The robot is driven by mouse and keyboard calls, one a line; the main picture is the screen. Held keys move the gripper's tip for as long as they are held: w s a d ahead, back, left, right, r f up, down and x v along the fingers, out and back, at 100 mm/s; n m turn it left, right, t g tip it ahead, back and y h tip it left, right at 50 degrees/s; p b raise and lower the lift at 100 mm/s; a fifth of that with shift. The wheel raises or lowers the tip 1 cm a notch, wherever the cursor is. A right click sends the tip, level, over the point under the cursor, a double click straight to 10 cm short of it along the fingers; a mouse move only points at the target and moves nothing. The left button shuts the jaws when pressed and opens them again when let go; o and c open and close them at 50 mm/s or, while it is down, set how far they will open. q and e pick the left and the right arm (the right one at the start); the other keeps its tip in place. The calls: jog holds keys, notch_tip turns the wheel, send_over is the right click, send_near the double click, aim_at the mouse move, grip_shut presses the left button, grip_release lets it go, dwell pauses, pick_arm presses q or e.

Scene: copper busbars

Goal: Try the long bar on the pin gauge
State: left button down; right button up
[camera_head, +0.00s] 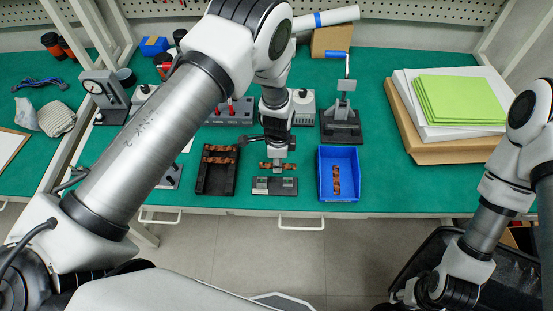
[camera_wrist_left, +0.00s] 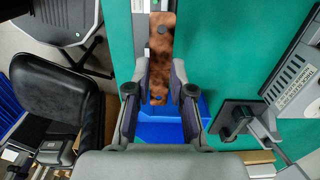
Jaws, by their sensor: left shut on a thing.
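My left gripper (camera_head: 278,160) is shut on a copper bar (camera_head: 289,166), which runs left to right in the head view. The bar (camera_wrist_left: 161,45) also shows between the fingers in the left wrist view, with a round hole near each visible end. The grey pin gauge (camera_head: 275,187) lies at the table's front edge, just in front of the bar in the head view. Whether the bar touches the gauge I cannot tell. Part of the gauge (camera_wrist_left: 140,30) shows beside the bar in the wrist view. My right arm is at the lower right; its gripper is out of view.
A black tray (camera_head: 204,187) with copper bars stands left of the gauge. A blue bin (camera_head: 349,164) with one copper piece (camera_head: 336,181) stands right. Behind are a device with red parts (camera_head: 231,113) and a clamp-like stand (camera_head: 342,122). Green pads (camera_head: 460,100) lie far right.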

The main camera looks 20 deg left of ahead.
pick_arm(q)
jog(key=f+b, duration=0.6)
jog(key=shift+s+a, duration=0.25)
jog(key=shift+s, duration=0.1)
jog(key=shift+s+a+r, duration=0.25)
jog(key=shift+s+r, duration=0.05)
pick_arm(e)
jog(key=f, duration=0.2)
jog(key=s+f, duration=0.1)
jog(key=a+f, duration=0.1)
jog(key=f, duration=0.1)
jog(key=shift+s+f, duration=0.2)
jog(key=shift+f, duration=0.1)
pick_arm(q)
jog(key=shift+w+d+f, duration=0.1)
jog(key=shift+w+d, duration=0.05)
pick_arm(e)
jog(key=shift+w+d, duration=0.1)
pick_arm(q)
jog(key=shift+f, duration=0.1)
pick_arm(e)
jog(key=shift+f, duration=0.1)
pick_arm(q)
jog(key=shift+f, duration=0.25)
jog(key=shift+f+b, duration=0.15)
jog(key=shift+b, duration=0.2)
